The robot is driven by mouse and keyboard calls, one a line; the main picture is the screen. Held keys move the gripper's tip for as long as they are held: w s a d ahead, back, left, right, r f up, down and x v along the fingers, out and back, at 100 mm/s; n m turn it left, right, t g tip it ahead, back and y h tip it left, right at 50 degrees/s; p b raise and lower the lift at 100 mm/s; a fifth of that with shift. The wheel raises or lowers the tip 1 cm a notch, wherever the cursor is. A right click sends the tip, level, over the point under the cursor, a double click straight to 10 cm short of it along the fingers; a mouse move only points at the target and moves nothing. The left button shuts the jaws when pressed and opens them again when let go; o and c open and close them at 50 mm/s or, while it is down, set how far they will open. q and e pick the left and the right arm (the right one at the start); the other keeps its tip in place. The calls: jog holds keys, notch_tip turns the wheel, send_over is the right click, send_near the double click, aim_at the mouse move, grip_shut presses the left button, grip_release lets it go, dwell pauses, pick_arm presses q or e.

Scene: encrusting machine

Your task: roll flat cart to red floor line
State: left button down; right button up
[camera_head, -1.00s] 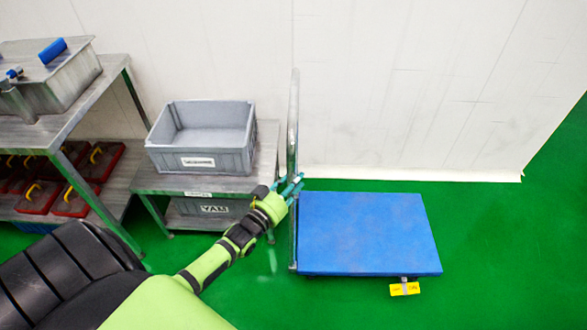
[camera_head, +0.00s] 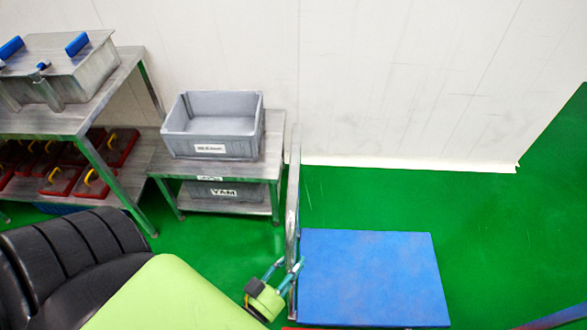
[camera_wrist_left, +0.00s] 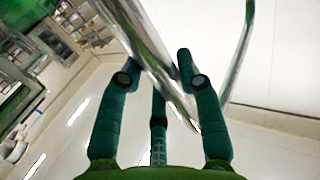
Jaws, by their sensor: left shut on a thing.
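The flat cart (camera_head: 372,278) has a blue deck and an upright metal handle (camera_head: 292,195) on its left side. It stands on the green floor, and its near edge is close to the bottom of the head view. My left gripper (camera_head: 286,273) is shut on the cart handle. In the left wrist view the shiny handle tube (camera_wrist_left: 150,65) passes between the dark green fingers (camera_wrist_left: 155,75). A thin strip of red (camera_head: 300,328) shows at the bottom edge by the cart; I cannot tell whether it is the red floor line. My right gripper is out of view.
A low metal table (camera_head: 268,168) with a grey crate (camera_head: 212,148) stands left of the handle. A white wall (camera_head: 410,80) runs behind the cart.

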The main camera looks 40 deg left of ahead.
pick_arm(q)
jog(key=shift+s+d, duration=0.55)
jog(key=shift+s, duration=0.25)
jog(key=c, duration=0.8)
grip_release()
jog(key=s, duration=1.2)
jog(key=shift+a, duration=0.25)
